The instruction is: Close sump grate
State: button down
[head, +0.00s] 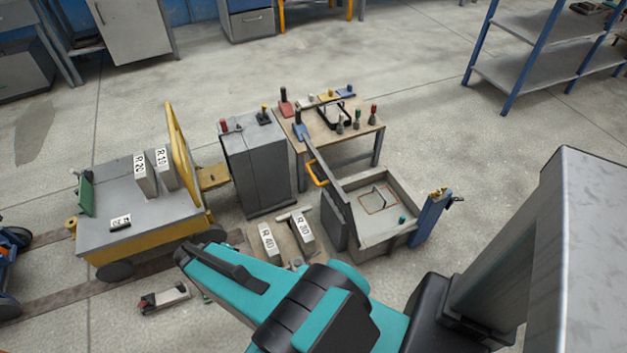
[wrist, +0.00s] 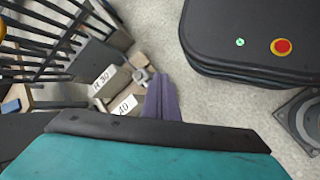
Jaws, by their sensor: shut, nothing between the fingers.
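The sump, a grey open-topped box (head: 408,190), stands right of centre in the head view. What looks like its grate (head: 325,167) stands raised at the box's left edge, seen nearly edge-on, with an orange handle (head: 318,172). In the wrist view, dark grate bars (wrist: 45,45) fill the upper left. My gripper (wrist: 160,75) is shut and empty, its purple fingers showing beside labelled blocks. It is apart from the grate. In the head view, my teal arm hides the gripper.
Blocks marked 40 (head: 268,243) and 30 (head: 302,230) stand left of the box. A grey cabinet (head: 258,165) and a tool table (head: 365,125) stand behind. A yellow-grey cart (head: 120,205) is at left. A blue post (head: 430,215) stands at the box's right.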

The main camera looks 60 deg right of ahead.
jog(key=w+d+m+g+h+b, duration=0.15)
jog(key=w+d+h+b, duration=0.25)
jog(key=d+b, duration=0.85)
jog(key=w+d+m+g+h+b, duration=0.15)
jog(key=w+d+h+b, duration=0.3)
jog(key=d+b, duration=0.75)
jog(key=d+r+m+g+h+b, duration=0.3)
jog(key=d+r+b, duration=0.3)
jog(key=b, duration=0.3)
jog(key=shift+s+d+m+g+b, duration=0.4)
jog(key=shift+d+m+g, duration=0.1)
jog(key=shift+d+m, duration=0.25)
jog(key=shift+a+r, duration=0.1)
